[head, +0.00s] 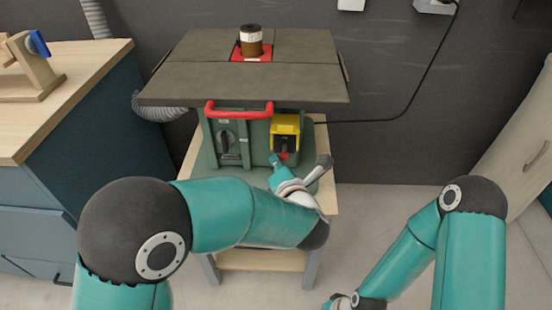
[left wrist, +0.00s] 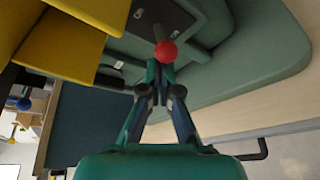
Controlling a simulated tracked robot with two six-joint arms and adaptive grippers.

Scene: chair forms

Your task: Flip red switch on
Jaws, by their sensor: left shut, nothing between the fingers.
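The red switch is a lever with a round red tip (left wrist: 166,51), on a dark plate (left wrist: 150,20) of the green machine (head: 232,150). In the head view a bit of red (head: 284,155) shows just under the yellow cover (head: 286,125). My left gripper (head: 275,160) is shut and empty, close below the switch. In the left wrist view its fingertips (left wrist: 160,74) are together just below the red tip; I cannot tell whether they touch it. My right gripper (head: 338,302) shows only in part at the bottom edge, and its fingers are not clear.
The yellow cover also fills the upper left of the left wrist view (left wrist: 60,50). A red handle (head: 240,111) and a dark knob (head: 226,140) are left of the switch. The grey tabletop (head: 200,85) overhangs. A workbench (head: 90,75) stands left; floor is free at right.

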